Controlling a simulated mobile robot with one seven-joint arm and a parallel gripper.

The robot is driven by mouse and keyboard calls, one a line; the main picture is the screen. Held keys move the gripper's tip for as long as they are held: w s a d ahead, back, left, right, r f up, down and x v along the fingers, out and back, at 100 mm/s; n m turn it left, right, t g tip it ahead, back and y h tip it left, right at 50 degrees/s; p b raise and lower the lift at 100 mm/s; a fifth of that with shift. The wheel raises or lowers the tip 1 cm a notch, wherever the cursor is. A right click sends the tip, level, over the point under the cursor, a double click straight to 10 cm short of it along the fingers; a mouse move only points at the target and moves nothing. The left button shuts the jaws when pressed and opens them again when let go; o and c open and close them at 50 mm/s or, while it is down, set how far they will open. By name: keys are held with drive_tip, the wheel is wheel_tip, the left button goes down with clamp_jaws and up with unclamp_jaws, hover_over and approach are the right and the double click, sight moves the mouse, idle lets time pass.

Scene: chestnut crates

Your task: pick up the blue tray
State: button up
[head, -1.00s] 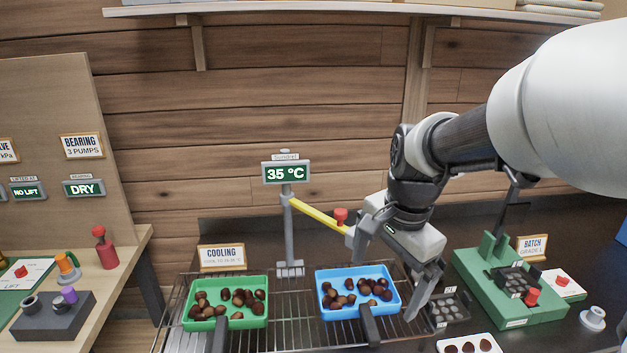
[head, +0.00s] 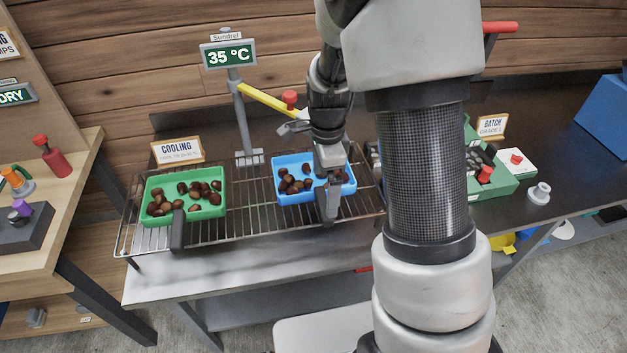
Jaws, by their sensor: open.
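The blue tray (head: 290,199) sits on the right part of the wire rack, with several brown chestnuts in it. My gripper (head: 314,172) is open over the tray. One finger reaches down in front of the tray's front side, and the other shows behind, near the tray's back edge. My gripper hides part of the tray's middle and front. The tray's dark handle, at its front, is mostly hidden behind the near finger. I cannot tell whether the fingers touch the tray.
A green tray (head: 219,207) of chestnuts stands left on the wire rack (head: 245,228). A post with a 35 °C display (head: 229,54) and a yellow bar (head: 262,98) rises behind. A green fixture (head: 497,187) stands right. My arm covers the right middle.

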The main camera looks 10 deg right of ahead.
sight(323, 201)
drive_tip(key=f, duration=0.7)
drive_tip(key=shift+w+f, duration=0.15)
drive_tip(key=shift+w, duration=0.05)
drive_tip(key=shift+c, duration=0.4)
drive_tip(key=c, duration=1.1)
drive_tip(key=shift+c, duration=1)
